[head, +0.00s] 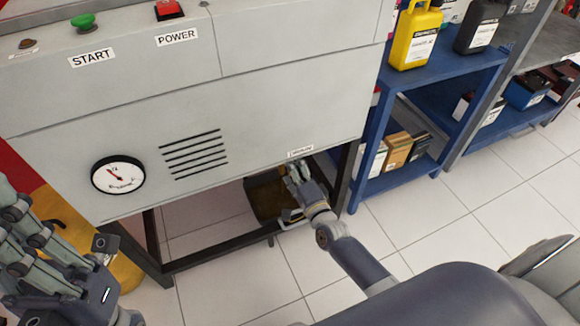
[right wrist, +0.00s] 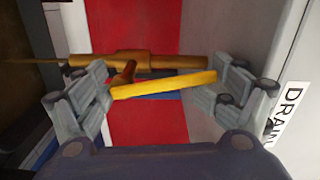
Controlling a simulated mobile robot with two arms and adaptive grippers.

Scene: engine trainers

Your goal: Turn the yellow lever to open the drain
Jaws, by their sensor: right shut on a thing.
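The yellow lever (right wrist: 165,84) lies across the right wrist view, slightly tilted, with its right end higher. It sits on a reddish-brown stem in front of a brass-coloured valve pipe (right wrist: 140,61). My right gripper (right wrist: 160,90) has one finger at each end of the lever and is shut on it. In the head view my right gripper (head: 297,180) is under the lower right edge of the grey cabinet, and the lever cannot be made out there. My left gripper (head: 28,222) is at the left edge, away from the lever, its fingers partly cut off.
The DRAIN label (right wrist: 288,118) is on the panel right of the lever. The grey cabinet (head: 270,100) stands on a dark frame (head: 220,252). A blue shelf (head: 440,75) with bottles and boxes stands to the right. A yellow container (head: 120,270) is behind my left gripper.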

